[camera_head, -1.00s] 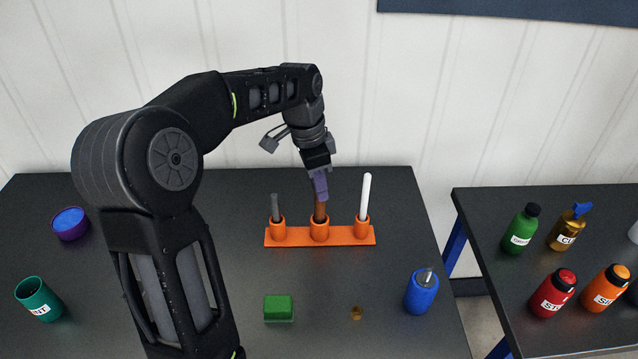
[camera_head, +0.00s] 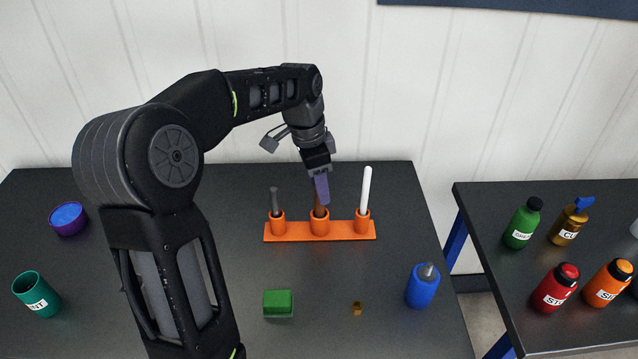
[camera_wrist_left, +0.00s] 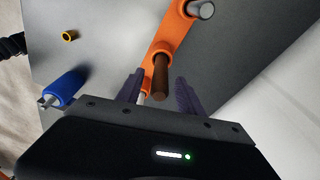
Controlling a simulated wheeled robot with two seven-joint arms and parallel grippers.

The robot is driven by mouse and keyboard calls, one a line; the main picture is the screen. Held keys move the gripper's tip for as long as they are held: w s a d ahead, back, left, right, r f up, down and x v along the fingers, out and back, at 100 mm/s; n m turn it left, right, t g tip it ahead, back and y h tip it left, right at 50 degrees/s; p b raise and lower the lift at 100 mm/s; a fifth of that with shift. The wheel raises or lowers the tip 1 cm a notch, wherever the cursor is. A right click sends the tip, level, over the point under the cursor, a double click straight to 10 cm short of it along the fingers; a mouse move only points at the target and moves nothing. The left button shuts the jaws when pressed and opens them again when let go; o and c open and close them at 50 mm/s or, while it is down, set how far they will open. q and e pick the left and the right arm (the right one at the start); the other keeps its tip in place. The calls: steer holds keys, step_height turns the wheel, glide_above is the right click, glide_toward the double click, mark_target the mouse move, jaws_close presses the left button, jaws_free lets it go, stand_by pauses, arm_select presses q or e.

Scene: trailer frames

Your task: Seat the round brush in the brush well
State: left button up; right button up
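An orange rack (camera_head: 275,234) with three round wells stands on the dark table. A brown-handled stick (camera_head: 317,211), which looks like the round brush, stands in the middle well (camera_head: 320,228); its lower end is hidden. A dark grey stick (camera_head: 275,200) stands in the left well and a white stick (camera_head: 365,190) in the right one. My left gripper (camera_head: 321,190) is above the middle well. In the left wrist view its purple fingers (camera_wrist_left: 158,92) are apart, on either side of the brown handle (camera_wrist_left: 161,78), with gaps visible. My right gripper is out of view.
Several bottles stand on a separate table (camera_head: 485,225) at right. The table between is clear.

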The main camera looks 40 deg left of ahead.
arm_select(q)
step_height(320, 180, up, 8)
steer(key=shift+s+a+f+b, duration=0.15)
steer(key=shift+s+a+b, duration=0.15)
steer(key=shift+s+a, duration=0.15)
stand_by(0.3)
stand_by(0.9)
